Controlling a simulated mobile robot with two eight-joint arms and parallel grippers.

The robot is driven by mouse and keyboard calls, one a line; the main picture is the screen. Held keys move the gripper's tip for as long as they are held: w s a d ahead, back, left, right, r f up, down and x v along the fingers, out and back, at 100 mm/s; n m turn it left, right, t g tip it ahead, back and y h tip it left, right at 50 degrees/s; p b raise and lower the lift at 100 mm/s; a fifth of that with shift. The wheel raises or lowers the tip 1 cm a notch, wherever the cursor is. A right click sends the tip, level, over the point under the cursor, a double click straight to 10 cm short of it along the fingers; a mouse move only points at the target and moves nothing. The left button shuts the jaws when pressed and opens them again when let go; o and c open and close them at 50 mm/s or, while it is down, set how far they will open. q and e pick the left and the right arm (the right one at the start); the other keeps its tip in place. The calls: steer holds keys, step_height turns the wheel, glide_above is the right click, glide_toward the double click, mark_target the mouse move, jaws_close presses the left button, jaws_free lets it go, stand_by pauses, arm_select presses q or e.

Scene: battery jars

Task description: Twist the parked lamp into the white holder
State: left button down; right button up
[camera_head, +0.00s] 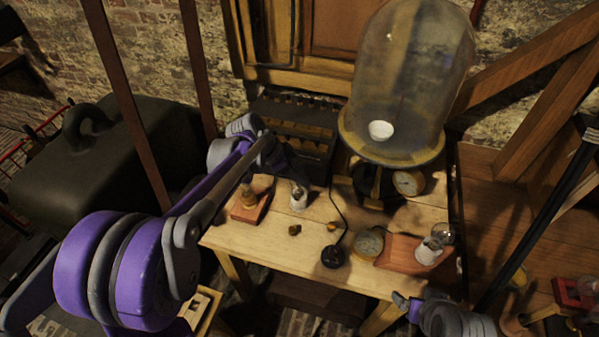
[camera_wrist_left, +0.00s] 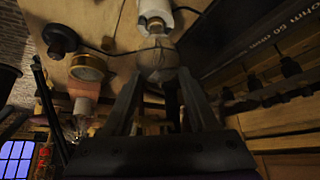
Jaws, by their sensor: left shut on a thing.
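My left gripper (camera_head: 297,178) reaches down over the table. In the left wrist view its two fingers (camera_wrist_left: 160,78) are shut on a clear glass lamp (camera_wrist_left: 158,58). The lamp's base points at a white cylindrical holder (camera_wrist_left: 155,14), in line with it; I cannot tell how far the base sits inside. In the head view this white holder (camera_head: 299,200) stands upright below the gripper. Another white holder (camera_head: 428,254) with a glass bulb (camera_head: 443,233) sits on a reddish wooden base at the right. My right gripper (camera_head: 404,302) is at the front edge, its jaws unclear.
A wooden block with a brass fitting (camera_head: 250,205) stands left of the near holder. Small brass pieces (camera_head: 295,230), a black round knob (camera_head: 333,255) with a cable and a brass gauge (camera_head: 369,244) lie in front. A glass bell jar (camera_head: 410,80) and a dark battery case stand behind.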

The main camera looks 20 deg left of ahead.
arm_select(q)
steer(key=shift+c, duration=0.6)
jaws_free()
steer(key=v, duration=1.1)
steer(key=s+d+f+n+t+y, duration=0.1)
steer(key=s+f+n, duration=0.3)
steer(key=s, duration=0.7)
steer(key=s+d+f+n+t+y, duration=0.1)
steer(key=s+f+n+y, duration=0.3)
steer(key=s+n, duration=0.3)
steer(key=s+f, duration=0.1)
steer(key=s, duration=0.4)
steer(key=shift+s+f+n+y, duration=0.2)
steer(key=shift+f+n+y, duration=0.1)
steer(key=shift+n, duration=0.1)
